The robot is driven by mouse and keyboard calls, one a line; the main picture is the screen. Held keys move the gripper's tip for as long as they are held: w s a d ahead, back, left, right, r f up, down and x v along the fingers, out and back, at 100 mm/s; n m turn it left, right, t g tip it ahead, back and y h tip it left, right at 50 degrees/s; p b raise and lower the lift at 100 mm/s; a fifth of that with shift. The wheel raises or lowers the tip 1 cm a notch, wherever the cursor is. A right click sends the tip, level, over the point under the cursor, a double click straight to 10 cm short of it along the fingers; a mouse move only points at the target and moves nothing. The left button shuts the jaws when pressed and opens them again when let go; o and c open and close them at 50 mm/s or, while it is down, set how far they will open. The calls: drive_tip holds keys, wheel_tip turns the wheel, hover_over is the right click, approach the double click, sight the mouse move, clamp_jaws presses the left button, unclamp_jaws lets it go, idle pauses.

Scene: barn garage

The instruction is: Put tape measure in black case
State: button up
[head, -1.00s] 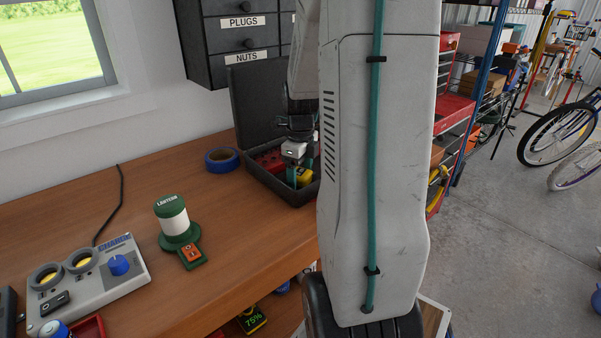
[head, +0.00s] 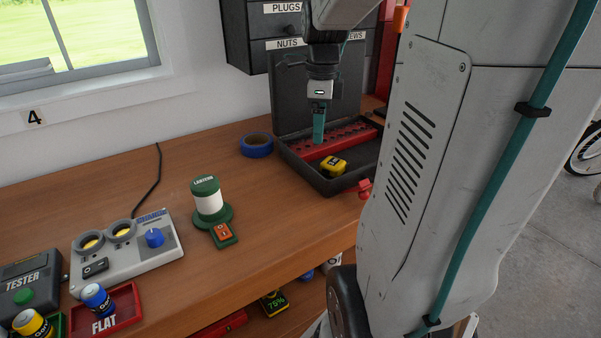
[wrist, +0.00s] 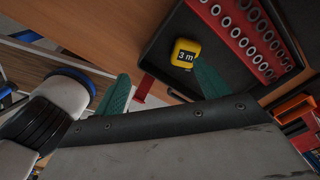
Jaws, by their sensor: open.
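The yellow tape measure (head: 334,165) lies inside the open black case (head: 313,181), near its front left part. In the wrist view the tape measure (wrist: 186,53) is marked "3 m" and rests on the floor of the black case (wrist: 150,62), beside a red socket rail. My gripper (head: 319,125) hangs above the case, pointing down, apart from the tape measure. The wrist view shows its two teal fingers (wrist: 160,90) spread wide with nothing between them.
A red socket rail (head: 335,143) lies in the case, whose lid stands up behind. Blue tape (head: 257,145) and a green lantern (head: 208,203) stand left of it on the bench. A charger (head: 127,250) and a tester (head: 32,283) are farther left. Drawers (head: 262,35) hang above.

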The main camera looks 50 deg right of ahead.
drive_tip(key=s+a+n, duration=0.6)
drive_tip(key=a+n, duration=0.5)
drive_tip(key=n, duration=0.3)
drive_tip(key=s+a+n+t, duration=0.1)
drive_tip(key=s+a+n, duration=0.6)
drive_tip(key=a+n, duration=0.5)
drive_tip(key=n, duration=0.2)
drive_tip(key=shift+a+n, duration=0.2)
drive_tip(key=shift+n, duration=0.2)
